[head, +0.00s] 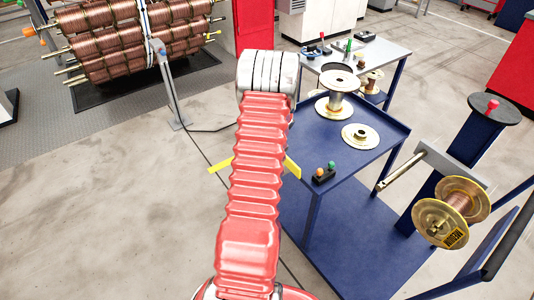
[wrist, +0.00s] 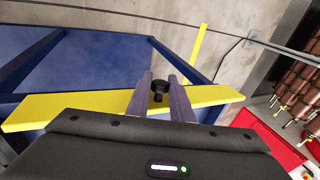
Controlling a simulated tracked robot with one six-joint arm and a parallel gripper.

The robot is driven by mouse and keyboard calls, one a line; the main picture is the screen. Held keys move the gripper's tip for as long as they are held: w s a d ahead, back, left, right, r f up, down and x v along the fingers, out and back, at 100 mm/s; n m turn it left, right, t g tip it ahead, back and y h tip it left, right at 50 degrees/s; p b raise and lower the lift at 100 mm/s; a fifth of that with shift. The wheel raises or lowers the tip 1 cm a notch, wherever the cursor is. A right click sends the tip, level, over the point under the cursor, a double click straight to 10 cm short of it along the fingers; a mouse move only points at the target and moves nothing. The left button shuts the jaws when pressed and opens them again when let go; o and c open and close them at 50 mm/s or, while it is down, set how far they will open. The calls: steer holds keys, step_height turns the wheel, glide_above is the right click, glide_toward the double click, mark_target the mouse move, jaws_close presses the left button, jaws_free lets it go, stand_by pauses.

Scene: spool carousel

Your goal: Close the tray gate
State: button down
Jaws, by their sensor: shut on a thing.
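The tray gate is a yellow bar (wrist: 65,108) that crosses the wrist view in front of the blue tray trolley (wrist: 75,57). A black knob (wrist: 158,87) stands on the bar. My gripper (wrist: 160,84) is shut on this knob, with one finger on each side. In the head view my red arm hides the gripper and the knob. A yellow piece (head: 293,168) shows right of my arm, by the left side of the blue trolley (head: 352,182). Another yellow piece (head: 220,164) shows left of my arm; I cannot tell how they join.
A metal spool (head: 338,93), a flat disc (head: 361,136) and a small button box (head: 324,174) sit on the trolley top. The floor (head: 110,190) left of my arm is mostly clear.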

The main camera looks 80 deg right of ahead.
steer(key=shift+s+d+r+t+y, duration=0.2)
steer(key=shift+d+t+y, duration=0.1)
steer(key=shift+t, duration=0.1)
stand_by(0.3)
steer(key=c, duration=1.6)
jaws_free()
steer(key=shift+a, duration=0.1)
steer(key=shift+r, duration=0.1)
steer(key=v, duration=1.3)
steer(key=shift+s+r, duration=0.1)
steer(key=shift+r, duration=0.15)
